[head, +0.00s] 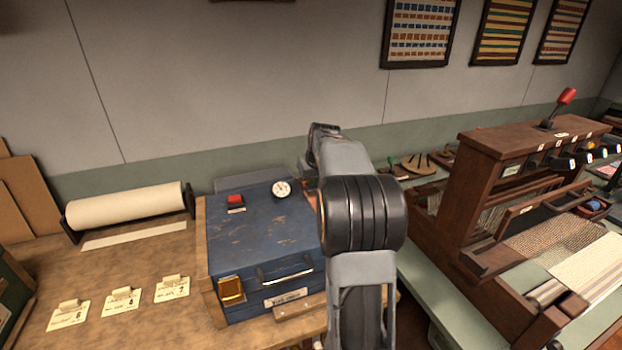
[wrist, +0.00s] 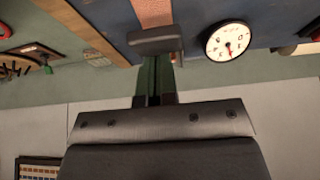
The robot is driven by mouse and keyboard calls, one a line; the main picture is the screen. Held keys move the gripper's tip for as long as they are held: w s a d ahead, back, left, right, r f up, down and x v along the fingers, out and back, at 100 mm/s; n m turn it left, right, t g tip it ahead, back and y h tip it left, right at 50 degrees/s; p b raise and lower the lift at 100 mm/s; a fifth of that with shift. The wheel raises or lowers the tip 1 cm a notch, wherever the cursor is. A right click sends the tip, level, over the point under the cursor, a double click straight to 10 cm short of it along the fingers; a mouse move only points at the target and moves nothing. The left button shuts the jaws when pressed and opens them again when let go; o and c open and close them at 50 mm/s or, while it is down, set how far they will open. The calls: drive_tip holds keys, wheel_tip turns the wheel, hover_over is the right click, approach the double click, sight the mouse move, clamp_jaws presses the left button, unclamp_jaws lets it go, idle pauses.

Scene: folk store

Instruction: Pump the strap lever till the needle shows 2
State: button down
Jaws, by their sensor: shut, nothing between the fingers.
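A blue worn chest (head: 255,230) stands on the bench, its right side hidden by my arm. A round white gauge (head: 282,189) is on its top; the gauge also shows in the wrist view (wrist: 229,42). Its red needle points down in that view, but the numbers are too small to read surely. A copper-brown strap (wrist: 153,12) runs across the chest to a dark grey block (wrist: 155,41), apparently the lever's end. My gripper (wrist: 154,92) is shut and empty, right by this block; whether they touch I cannot tell. My arm hides the gripper in the head view.
A red button (head: 236,200), a brass latch (head: 231,290) and a metal handle (head: 287,272) are on the chest. A paper roll (head: 125,207) and several numbered cards (head: 121,300) lie left. A wooden loom (head: 520,180) stands right. The wall is behind.

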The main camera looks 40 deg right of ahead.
wheel_tip(320, 180, up, 9)
drive_tip(key=p, duration=0.7)
idle(0.9)
drive_tip(key=s+a+f+m+g, duration=0.1)
drive_tip(key=s+a+f+g, duration=0.1)
drive_tip(key=s+a+f, duration=0.3)
drive_tip(key=s+a+n+t+y, duration=0.1)
drive_tip(key=s+a+n, duration=0.3)
drive_tip(key=s+a, duration=1.4)
drive_tip(key=a, duration=0.3)
drive_tip(key=shift+s+a, duration=0.15)
drive_tip(key=shift+s, duration=0.1)
